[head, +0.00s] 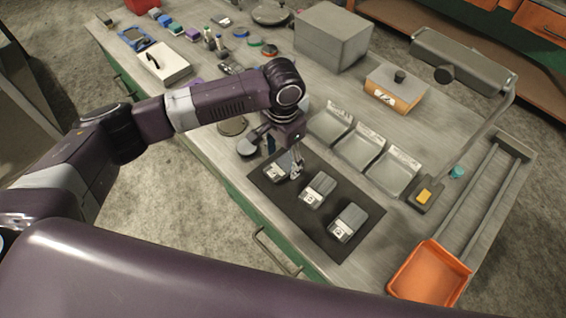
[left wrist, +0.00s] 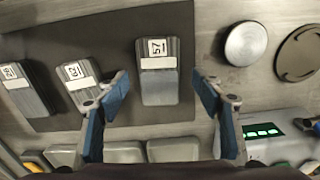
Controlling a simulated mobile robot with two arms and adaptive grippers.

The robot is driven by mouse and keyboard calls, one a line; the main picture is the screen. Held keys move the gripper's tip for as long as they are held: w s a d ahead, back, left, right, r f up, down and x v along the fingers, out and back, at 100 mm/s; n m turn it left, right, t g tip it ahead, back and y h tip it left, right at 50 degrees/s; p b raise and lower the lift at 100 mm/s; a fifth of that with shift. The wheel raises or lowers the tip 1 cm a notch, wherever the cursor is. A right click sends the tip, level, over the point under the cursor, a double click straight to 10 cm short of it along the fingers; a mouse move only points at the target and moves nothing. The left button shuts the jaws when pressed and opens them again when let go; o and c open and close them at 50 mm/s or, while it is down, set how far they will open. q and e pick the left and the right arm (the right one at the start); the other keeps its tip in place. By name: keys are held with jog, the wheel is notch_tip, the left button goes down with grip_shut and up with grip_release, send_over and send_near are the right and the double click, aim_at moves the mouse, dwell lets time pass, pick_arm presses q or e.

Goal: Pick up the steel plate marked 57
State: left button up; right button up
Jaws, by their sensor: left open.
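The steel plate marked 57 (left wrist: 157,88) lies on a dark mat (left wrist: 108,30), its white label facing up. In the head view it is the leftmost plate (head: 273,173) on the mat (head: 292,208), partly hidden by my gripper. My left gripper (head: 284,157) is over it, open and empty. In the left wrist view the blue-padded fingers (left wrist: 163,92) appear on either side of the plate, with gaps at both sides. I cannot tell how far above it they are. My right gripper is not in view.
Two similar plates, a middle one (head: 318,190) and an end one (head: 348,222), lie on the same mat. Shallow trays (head: 360,147) stand behind it. An orange bin (head: 430,276) is at the right. A round disc (left wrist: 246,44) lies beside the mat.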

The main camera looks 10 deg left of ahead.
pick_arm(q)
jog(key=shift+s+f, duration=0.1)
jog(key=shift+f, duration=0.6)
jog(key=shift+r, duration=0.1)
grip_shut()
